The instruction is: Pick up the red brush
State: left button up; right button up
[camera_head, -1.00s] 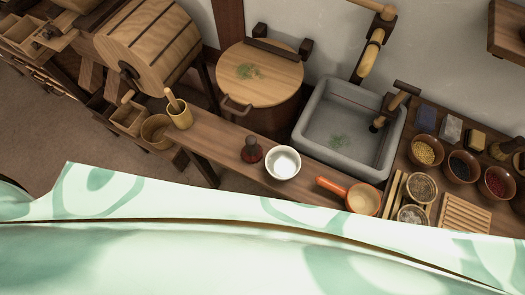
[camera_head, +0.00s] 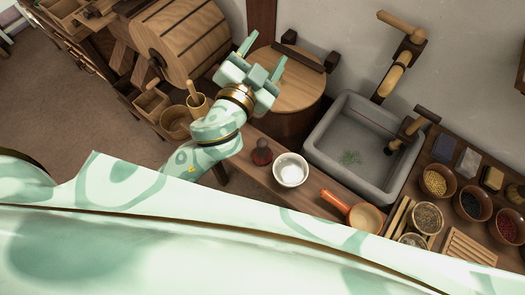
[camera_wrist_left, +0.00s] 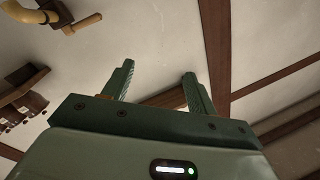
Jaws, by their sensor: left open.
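The red brush (camera_head: 261,156), a small dark-handled thing with a reddish lower part, stands on the wooden counter just left of a white bowl (camera_head: 291,170). My left gripper (camera_head: 263,56) is open and empty. In the head view it shows above the brush, over the near-left part of the round wooden lid, and is clearly apart from the brush. In the left wrist view the two fingers (camera_wrist_left: 158,84) are spread, with only wall and beams beyond them; the brush does not show there. My right gripper is not in view.
An orange-handled pan (camera_head: 364,217) lies right of the bowl. A grey stone sink (camera_head: 320,148) is behind. A cup with a pestle (camera_head: 197,104) stands left of my left arm. Several small bowls of spices, such as a yellow one (camera_head: 435,182), fill the right side.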

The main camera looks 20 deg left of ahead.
pick_arm(q)
jog(key=s+d+r+m+g+h, duration=0.3)
jog(key=d+r+m+h, duration=0.25)
jog(key=d+h, duration=0.25)
jog(key=s+d+r+m+g+h, duration=0.2)
jog(key=d+r+m+h, duration=0.2)
jog(key=d+m+h, duration=0.4)
jog(key=s+d+f+m+g+h, duration=0.2)
jog(key=s+d+f+m+g, duration=0.3)
jog(key=g, duration=0.4)
jog(key=n+g+y, duration=0.2)
jog(key=g+y, duration=0.2)
jog(key=y, duration=1.6)
send_over(262, 141)
notch_tip(262, 141, down, 23)
notch_tip(262, 141, down, 10)
jog(key=shift+s+r+b, duration=0.15)
jog(key=shift+b, duration=0.7)
notch_tip(262, 141, down, 6)
jog(key=shift+r+b, duration=0.15)
jog(key=shift+b, duration=0.6)
jog(key=shift+r, duration=0.1)
grip_shut()
